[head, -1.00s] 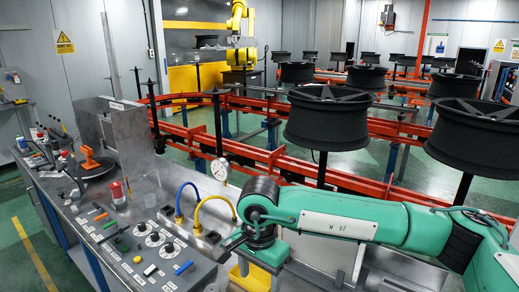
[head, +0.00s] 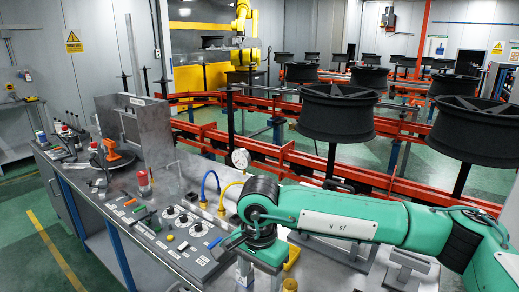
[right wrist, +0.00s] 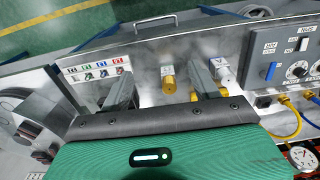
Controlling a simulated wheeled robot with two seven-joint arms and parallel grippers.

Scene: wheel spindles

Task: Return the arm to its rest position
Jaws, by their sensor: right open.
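My right arm (head: 345,222), green, comes in from the right in the head view and is bent down at the wrist over the front of the metal bench. Its gripper (head: 240,257) is partly hidden there by the wrist. In the right wrist view the gripper (right wrist: 162,85) has two grey fingers spread apart, with nothing held. A brass-coloured fitting (right wrist: 168,82) with a white tag shows in the gap between them; I cannot tell its distance from the fingers. My left gripper is not in view.
The bench (head: 145,185) carries a control panel (head: 168,235), a dial gauge (head: 240,158), a blue hose (head: 207,185) and an orange tool (head: 117,155). Black wheels (head: 337,112) stand on spindles behind, along red rails (head: 270,150). Green floor is free at the left.

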